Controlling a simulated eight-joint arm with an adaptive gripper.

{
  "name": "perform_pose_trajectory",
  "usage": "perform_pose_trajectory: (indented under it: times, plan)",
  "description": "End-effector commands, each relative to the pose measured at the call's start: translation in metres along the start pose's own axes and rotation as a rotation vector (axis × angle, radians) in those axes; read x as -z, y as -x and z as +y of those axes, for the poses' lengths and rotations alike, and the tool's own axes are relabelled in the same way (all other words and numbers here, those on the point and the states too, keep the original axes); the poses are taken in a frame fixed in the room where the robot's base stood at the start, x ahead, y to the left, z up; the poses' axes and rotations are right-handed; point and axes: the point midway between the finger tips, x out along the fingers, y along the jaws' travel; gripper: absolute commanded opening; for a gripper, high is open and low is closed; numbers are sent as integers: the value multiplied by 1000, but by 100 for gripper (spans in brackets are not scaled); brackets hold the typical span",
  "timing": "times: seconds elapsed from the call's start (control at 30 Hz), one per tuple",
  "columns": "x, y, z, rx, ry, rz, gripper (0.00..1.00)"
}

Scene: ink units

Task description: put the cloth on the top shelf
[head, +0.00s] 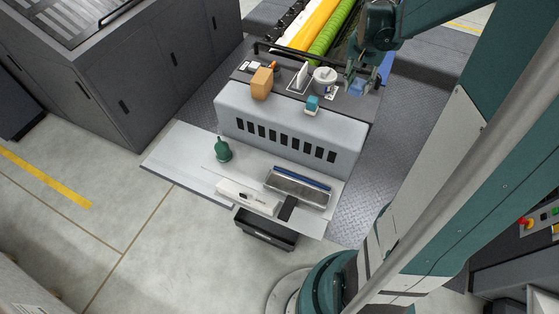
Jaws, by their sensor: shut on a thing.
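My gripper (361,84) is at the upper right, over the right end of the dark top shelf (287,93). It is shut on a small blue thing, which looks like the cloth (356,90). Only a little of the cloth shows below the fingers. I cannot tell whether it touches the shelf. The top shelf lies above a light grey slotted housing (290,125).
The top shelf carries an orange-brown box (262,83), a white can (325,80), a white upright piece (298,77) and a small teal block (312,104). Coloured rollers (312,25) lie behind. A green bottle (222,150) and a tray (298,188) stand on the lower shelf (185,158).

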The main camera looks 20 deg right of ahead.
Motion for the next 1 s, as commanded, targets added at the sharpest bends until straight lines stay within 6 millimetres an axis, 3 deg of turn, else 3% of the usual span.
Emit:
perform_pose_trajectory:
  times: [0.37,0.67,1.0]
  plan:
    - [6,44,0,0,0,0,22]
    - [-16,44,-42,3,17,-2,22]
    - [-56,48,-101,6,37,-5,22]
